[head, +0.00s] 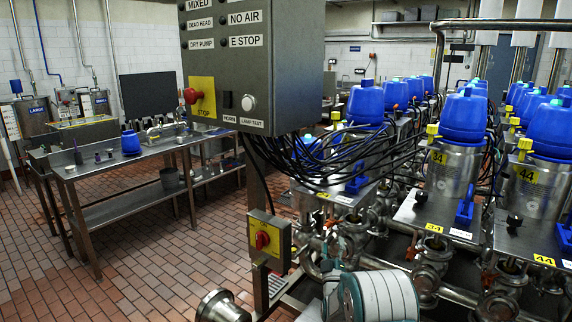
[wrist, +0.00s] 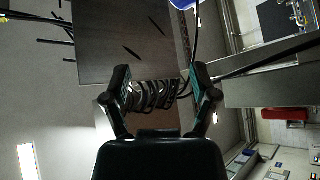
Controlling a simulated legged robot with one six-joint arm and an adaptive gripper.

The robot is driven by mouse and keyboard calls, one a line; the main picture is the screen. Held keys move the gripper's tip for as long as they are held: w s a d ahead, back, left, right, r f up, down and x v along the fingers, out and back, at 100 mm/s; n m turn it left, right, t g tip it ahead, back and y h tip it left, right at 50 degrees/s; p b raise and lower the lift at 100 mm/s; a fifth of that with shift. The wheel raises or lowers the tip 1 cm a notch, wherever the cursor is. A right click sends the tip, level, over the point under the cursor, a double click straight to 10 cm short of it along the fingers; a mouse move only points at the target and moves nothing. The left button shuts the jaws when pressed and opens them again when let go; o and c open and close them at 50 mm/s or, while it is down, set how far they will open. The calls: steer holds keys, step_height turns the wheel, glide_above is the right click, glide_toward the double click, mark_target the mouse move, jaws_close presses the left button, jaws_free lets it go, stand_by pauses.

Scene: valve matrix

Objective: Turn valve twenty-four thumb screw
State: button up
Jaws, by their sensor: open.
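My gripper (wrist: 158,74) is open in the wrist view, with its two teal-padded fingers spread and nothing held between them. Dark coiled cables show in the gap, but I cannot tell how far behind the fingers they are. In the head view, valve heads with blue caps stand in rows on steel bodies. Two in front carry the yellow labels 34 (head: 438,157) and 44 (head: 527,174). Left of valve 34 is another blue-capped valve (head: 366,104), partly behind cables; its number is too small to read. I cannot make out the thumb screw of valve twenty-four.
A grey control box (head: 258,60) with a red stop button (head: 190,96) hangs in front of the valves. Black cables (head: 300,160) run from it to them. A steel bench (head: 130,165) stands left. Steel pipes run below the valves. The tiled floor (head: 150,275) is clear at left.

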step_height(320, 180, up, 10)
steer(key=s+m+g+y, duration=0.1)
steer(key=s+m+g, duration=0.1)
steer(key=s+g, duration=0.15)
steer(key=s+r+m+g, duration=0.1)
steer(key=s+r+g, duration=0.45)
steer(key=s, duration=0.45)
steer(key=s+f+m+g, duration=0.1)
steer(key=s+g, duration=0.2)
steer(key=s, duration=0.9)
steer(key=s+f+m+g, duration=0.1)
steer(key=s+m+g, duration=0.1)
steer(key=s, duration=1)
steer(key=s+d+f+m+g, duration=0.1)
steer(key=s+f+m+g, duration=0.1)
steer(key=s, duration=1)
steer(key=shift+g+y, duration=0.3)
steer(key=shift+g, duration=0.6)
steer(key=shift+d+f, duration=0.1)
